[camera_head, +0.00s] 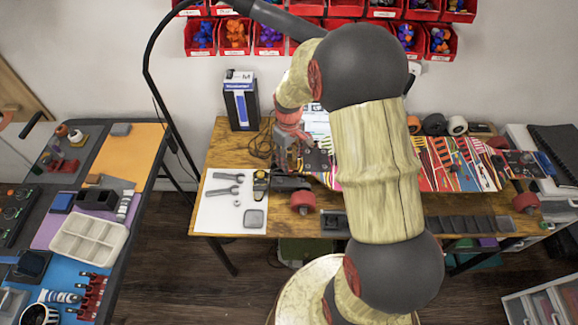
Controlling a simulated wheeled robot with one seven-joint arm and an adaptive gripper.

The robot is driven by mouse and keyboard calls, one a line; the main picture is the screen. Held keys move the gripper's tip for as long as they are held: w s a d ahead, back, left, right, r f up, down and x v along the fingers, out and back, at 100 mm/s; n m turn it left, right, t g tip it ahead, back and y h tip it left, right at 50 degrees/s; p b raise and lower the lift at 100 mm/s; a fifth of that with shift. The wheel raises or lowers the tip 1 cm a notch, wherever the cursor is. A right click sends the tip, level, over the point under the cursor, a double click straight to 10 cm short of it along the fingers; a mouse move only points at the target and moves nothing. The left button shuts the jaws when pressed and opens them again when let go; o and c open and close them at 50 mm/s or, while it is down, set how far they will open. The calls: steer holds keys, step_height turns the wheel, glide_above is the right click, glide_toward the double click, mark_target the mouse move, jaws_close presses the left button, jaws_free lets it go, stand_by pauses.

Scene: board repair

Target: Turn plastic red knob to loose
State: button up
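My arm reaches across the middle of the view and bends down to the left. My gripper (284,160) is small and dark, pointing down at the left end of the skateboard (458,164), above a dark block or clamp (290,184) on the table. Its fingers blend into the dark parts, so I cannot tell whether they are open or touching anything.
A white mat (215,212) with wrenches lies left of the block on the wooden table (228,152). A blue and white box (241,104) stands behind. Red bins (237,37) hang on the wall. A cluttered workbench (150,150) is at the left, with floor between.

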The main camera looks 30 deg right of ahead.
step_height(320, 180, up, 7)
stand_by(0.3)
stand_by(0.5)
